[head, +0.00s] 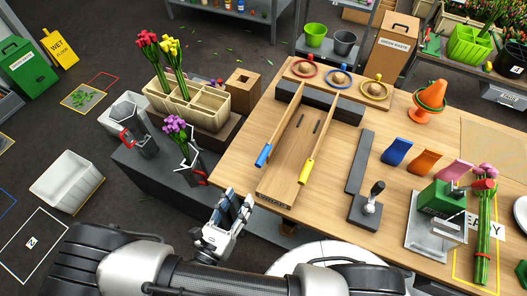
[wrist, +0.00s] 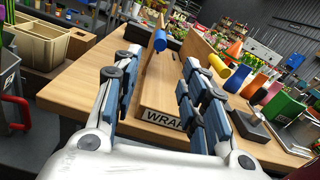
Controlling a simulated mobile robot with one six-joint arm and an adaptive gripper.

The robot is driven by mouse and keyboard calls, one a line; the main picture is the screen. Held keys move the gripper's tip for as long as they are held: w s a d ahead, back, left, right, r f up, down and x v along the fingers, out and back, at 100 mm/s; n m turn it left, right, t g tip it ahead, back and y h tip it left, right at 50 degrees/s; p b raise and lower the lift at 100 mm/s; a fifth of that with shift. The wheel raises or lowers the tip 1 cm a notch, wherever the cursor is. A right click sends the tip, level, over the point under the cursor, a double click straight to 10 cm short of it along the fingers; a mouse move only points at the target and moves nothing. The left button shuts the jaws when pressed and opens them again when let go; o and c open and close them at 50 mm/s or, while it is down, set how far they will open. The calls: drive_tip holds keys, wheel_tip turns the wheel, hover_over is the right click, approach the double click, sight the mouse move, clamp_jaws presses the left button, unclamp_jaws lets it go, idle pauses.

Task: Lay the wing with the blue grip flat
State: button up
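The wing with the blue grip (head: 286,121) is a thin wooden board standing up along the left side of the wrap station (head: 285,180). Its blue grip (head: 263,156) sticks out at the near end and also shows in the wrist view (wrist: 160,41). The opposite wing (head: 324,134), with a yellow grip (head: 305,173), also stands up, on the right side. My gripper (head: 236,209) is off the table's near left edge, below and apart from the blue grip. In the wrist view its fingers (wrist: 162,65) are spread with nothing between them.
A dark block (head: 305,98) crosses the station's far end. Purple tulips (head: 175,125) stand in a holder left of the table. A lever tool (head: 370,205) and a green machine (head: 438,205) stand to the right.

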sight(268, 147)
drive_tip(key=b+x, duration=0.1)
drive_tip(key=x, duration=1.6)
drive_tip(key=shift+w+d+b, duration=0.1)
drive_tip(key=shift+w+b, duration=0.05)
drive_tip(key=shift+b, duration=0.2)
drive_tip(key=shift+c, duration=0.6)
clamp_jaws()
